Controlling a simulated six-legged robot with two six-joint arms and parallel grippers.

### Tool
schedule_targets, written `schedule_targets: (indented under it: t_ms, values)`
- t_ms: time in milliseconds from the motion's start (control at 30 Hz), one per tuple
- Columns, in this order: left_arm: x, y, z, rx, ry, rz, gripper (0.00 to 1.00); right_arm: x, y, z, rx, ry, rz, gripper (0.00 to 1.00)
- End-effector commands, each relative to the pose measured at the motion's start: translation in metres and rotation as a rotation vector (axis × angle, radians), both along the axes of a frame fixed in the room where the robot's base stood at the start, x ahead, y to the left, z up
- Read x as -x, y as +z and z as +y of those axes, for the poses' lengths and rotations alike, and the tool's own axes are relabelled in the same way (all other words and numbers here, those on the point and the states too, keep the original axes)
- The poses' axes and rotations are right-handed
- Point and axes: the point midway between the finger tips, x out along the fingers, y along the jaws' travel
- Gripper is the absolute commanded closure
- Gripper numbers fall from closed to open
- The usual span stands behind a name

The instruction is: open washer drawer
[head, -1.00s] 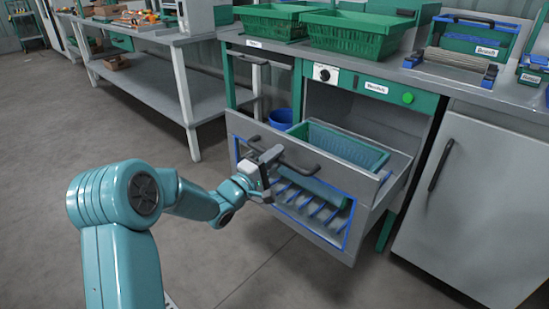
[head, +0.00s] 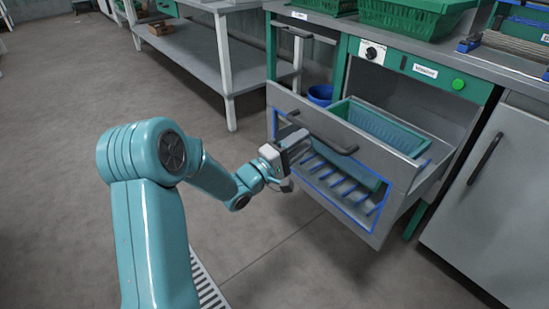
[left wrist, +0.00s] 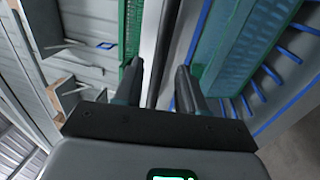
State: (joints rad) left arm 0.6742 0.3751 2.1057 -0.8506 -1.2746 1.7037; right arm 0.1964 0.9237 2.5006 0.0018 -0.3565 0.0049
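The washer drawer (head: 330,206) is pulled well out of the washer, its grey front with a blue-edged window towards me. A dark bar handle (head: 337,148) runs along the top of its front. A green basket (head: 378,130) sits inside the drawer. My left gripper (head: 299,146) is in front of the handle's left part, hiding some of it. In the left wrist view its two dark fingers (left wrist: 158,88) stand apart. A dark strip, likely the handle, shows between them; I cannot tell if they touch it. My right gripper is in neither view.
The washer's green panel (head: 405,66) has a knob and a green button. A grey cabinet door (head: 490,190) stands to the right. A shelved table (head: 185,60) stands at the back left. Green crates (head: 415,15) stand on the counter. The floor in front is clear.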

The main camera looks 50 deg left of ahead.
Motion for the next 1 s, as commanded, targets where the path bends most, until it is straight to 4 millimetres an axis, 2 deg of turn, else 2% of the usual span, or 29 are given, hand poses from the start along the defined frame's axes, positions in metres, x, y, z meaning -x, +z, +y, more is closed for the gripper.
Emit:
schedule_targets:
  t_ms: [33,200,400,600,1000]
  values:
    - [0.015,0.0,0.003,0.002,0.006,0.004,0.6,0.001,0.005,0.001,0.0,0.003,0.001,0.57]
    - [0.059,-0.01,0.006,0.002,0.006,0.004,0.6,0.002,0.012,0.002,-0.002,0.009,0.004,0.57]
    - [0.095,-0.018,0.009,0.001,0.004,0.002,0.6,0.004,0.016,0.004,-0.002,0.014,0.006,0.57]
    - [0.109,-0.021,0.008,0.0,0.001,0.0,0.6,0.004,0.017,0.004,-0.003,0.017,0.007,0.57]
    - [0.109,-0.022,0.008,0.0,0.0,0.0,0.6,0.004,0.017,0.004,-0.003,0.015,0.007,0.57]
